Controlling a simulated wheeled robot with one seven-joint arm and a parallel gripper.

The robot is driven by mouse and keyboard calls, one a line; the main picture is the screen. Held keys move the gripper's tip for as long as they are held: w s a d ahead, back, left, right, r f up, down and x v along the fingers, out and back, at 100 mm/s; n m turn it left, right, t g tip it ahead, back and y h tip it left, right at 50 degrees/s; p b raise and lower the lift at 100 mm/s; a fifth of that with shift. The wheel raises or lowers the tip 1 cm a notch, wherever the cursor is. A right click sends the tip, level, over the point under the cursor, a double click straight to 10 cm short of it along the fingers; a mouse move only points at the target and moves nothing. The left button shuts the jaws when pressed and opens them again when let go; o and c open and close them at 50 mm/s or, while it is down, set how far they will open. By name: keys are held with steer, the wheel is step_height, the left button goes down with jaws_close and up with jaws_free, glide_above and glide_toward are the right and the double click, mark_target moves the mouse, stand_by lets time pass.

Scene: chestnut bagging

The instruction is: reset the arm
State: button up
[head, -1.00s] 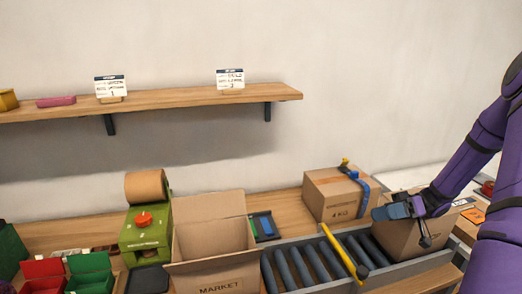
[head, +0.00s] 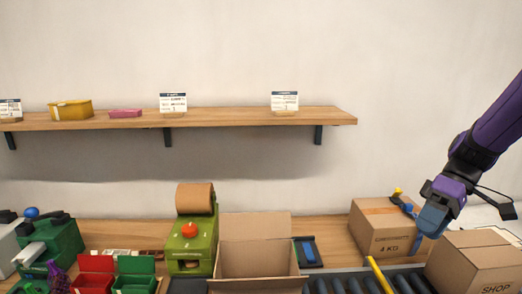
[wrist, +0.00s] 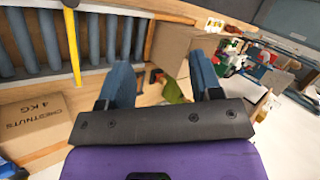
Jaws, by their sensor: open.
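My purple arm comes in from the right in the head view. My gripper (head: 432,221) is above the work surface, between the taped chestnut box and the shop box. In the wrist view my gripper (wrist: 160,82) shows two blue fingers spread apart with nothing between them. The taped cardboard box marked 4 KG (head: 380,235) stands at the back right of the bench, and its printed side also shows in the wrist view (wrist: 30,122). The cardboard box marked SHOP (head: 478,265) sits to the right, below my gripper.
A grey roller conveyor (head: 345,284) with a yellow bar (head: 379,274) runs along the front. An open carton (head: 256,268) stands left of it, beside a green machine (head: 190,245). Red (head: 95,272) and green (head: 134,274) bins are further left. A wooden shelf (head: 230,119) hangs above.

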steer(key=s+a+r+m+t+h, duration=0.3)
steer(key=s+r+t, duration=0.1)
steer(key=s+r, duration=0.2)
steer(key=s+a+r+m+t+h, duration=0.3)
steer(key=s+r+t+h, duration=0.1)
steer(key=r, duration=0.3)
steer(key=shift+s+a+t, duration=0.2)
steer(key=shift+s+t, duration=0.3)
steer(key=shift+s, duration=0.4)
